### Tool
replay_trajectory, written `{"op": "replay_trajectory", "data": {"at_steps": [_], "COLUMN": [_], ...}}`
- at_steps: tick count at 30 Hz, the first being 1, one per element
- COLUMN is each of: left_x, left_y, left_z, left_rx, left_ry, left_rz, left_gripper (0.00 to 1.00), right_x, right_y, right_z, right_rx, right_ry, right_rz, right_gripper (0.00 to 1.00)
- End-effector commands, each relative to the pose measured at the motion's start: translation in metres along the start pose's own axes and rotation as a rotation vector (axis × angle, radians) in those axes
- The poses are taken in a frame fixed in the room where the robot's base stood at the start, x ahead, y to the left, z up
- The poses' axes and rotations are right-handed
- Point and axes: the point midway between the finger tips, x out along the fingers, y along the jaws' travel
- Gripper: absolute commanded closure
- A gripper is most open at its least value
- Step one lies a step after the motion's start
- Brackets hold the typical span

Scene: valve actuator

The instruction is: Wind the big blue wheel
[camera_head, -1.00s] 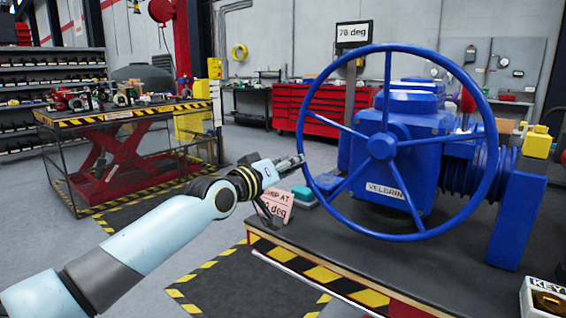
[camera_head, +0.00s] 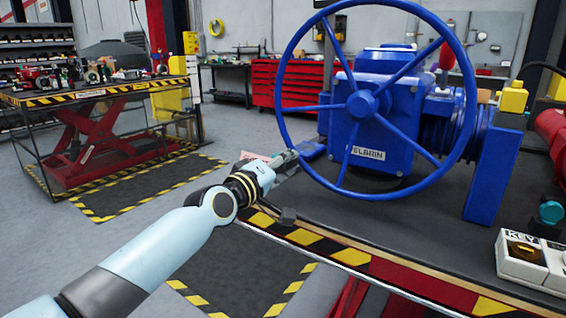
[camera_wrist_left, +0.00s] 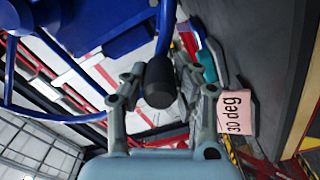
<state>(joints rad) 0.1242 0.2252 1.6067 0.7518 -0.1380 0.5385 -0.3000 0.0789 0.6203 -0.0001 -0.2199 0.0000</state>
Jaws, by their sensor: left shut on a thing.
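The big blue wheel (camera_head: 362,102) stands upright in front of the blue valve actuator (camera_head: 400,115), with its spokes meeting at a central hub. My left gripper (camera_head: 291,157) is at the wheel's lower left rim. In the left wrist view, its fingers (camera_wrist_left: 160,88) are closed around a dark, round-ended knob (camera_wrist_left: 160,80) at the blue rim. The head view does not show this knob clearly. My right gripper is not in view.
A pink card (camera_wrist_left: 236,112) reading "30 deg" stands beside the gripper. A white key box (camera_head: 528,262) sits at the bench's right front. The bench has a striped front edge (camera_head: 350,257). A red lift table (camera_head: 105,130) stands at left.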

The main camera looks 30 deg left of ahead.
Motion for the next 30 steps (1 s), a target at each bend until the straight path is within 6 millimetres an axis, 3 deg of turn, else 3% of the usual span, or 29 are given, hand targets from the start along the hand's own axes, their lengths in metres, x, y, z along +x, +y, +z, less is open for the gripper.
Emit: {"op": "replay_trajectory", "data": {"at_steps": [8, 9, 14, 24, 30], "left_x": [-0.001, -0.001, -0.001, -0.004, -0.035], "left_y": [-0.004, -0.004, -0.004, -0.003, -0.003], "left_z": [0.004, 0.004, 0.004, 0.002, 0.003], "left_rx": [-0.007, -0.007, -0.005, -0.002, 0.002], "left_ry": [-0.008, -0.008, -0.007, -0.005, -0.006], "left_rz": [-0.009, -0.009, -0.008, -0.005, -0.007], "left_gripper": [1.00, 0.71, 0.50, 0.49, 0.49], "right_x": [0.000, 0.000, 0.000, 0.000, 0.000], "right_y": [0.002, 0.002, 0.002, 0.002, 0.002], "right_z": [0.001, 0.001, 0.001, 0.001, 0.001], "right_rx": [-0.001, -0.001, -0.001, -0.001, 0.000], "right_ry": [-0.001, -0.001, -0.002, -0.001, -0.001], "right_rz": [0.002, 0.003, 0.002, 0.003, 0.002], "right_gripper": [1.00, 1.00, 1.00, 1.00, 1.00]}}
